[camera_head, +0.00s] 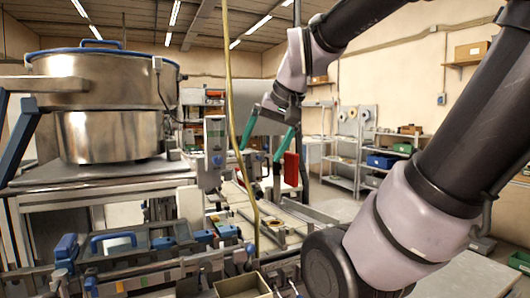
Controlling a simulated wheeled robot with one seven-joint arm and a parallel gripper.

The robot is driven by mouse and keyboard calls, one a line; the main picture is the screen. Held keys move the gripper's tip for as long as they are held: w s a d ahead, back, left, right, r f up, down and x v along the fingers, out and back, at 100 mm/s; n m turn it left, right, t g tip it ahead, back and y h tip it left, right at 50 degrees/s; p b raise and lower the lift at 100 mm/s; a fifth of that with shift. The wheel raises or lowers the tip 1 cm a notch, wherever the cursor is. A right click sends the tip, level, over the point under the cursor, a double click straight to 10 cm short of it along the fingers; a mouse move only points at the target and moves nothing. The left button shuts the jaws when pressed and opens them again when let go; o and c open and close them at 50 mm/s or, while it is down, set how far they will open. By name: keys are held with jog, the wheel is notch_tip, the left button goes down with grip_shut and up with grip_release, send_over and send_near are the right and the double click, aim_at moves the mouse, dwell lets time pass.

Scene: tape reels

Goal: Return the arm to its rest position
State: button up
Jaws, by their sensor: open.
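My gripper (260,153) hangs in the upper middle of the view at the end of my raised arm. Its two teal fingers point down and stand wide apart, with nothing held between them. My arm (420,190) crosses the right side of the view, bent at the elbow, with dark links and pale mauve joints. The gripper appears in front of the workshop background. Its distance to the equipment behind is hard to tell.
A large metal bowl machine (105,135) stands on a frame at left. A blue-handled assembly (140,255) fills the lower left. A yellow hose (228,90) hangs left of the gripper. A red object (291,169) shows below it. Shelves (345,150) with bins stand behind.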

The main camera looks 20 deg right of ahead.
jog(key=s, duration=0.2)
jog(key=f, duration=0.1)
jog(key=shift+s+a+t, duration=0.3)
jog(key=shift+s+a, duration=0.05)
jog(key=shift+s, duration=0.05)
